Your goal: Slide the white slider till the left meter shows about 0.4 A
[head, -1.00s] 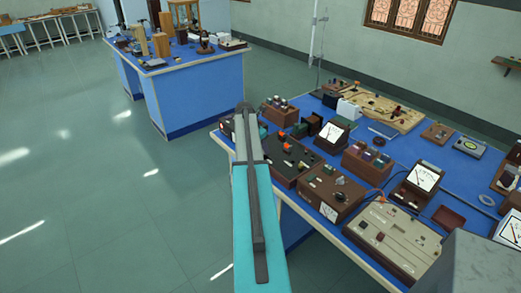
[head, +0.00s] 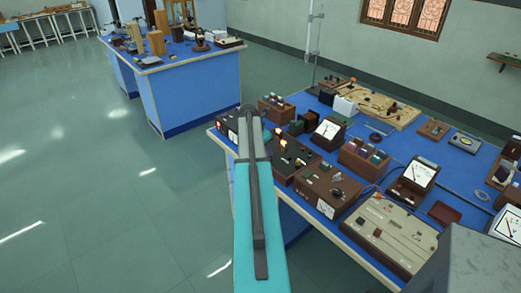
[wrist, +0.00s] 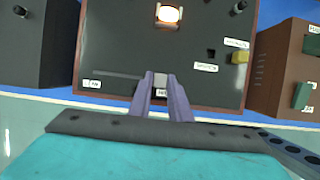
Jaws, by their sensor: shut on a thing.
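In the wrist view my gripper (wrist: 160,82) is shut on the small pale slider (wrist: 160,79) at the near edge of a dark panel. The slider's slot (wrist: 115,74) runs to the left of the jaws. A lamp (wrist: 168,13) glows brightly on the same panel. In the head view this dark box (head: 299,166) stands at the bench's near edge, and my arm hides the gripper and slider.
A dark box (wrist: 30,45) stands left of the panel and a brown box (wrist: 288,70) stands right, both close. A beige instrument (head: 392,232) lies further right on the blue bench. Open floor (head: 110,210) lies to the left.

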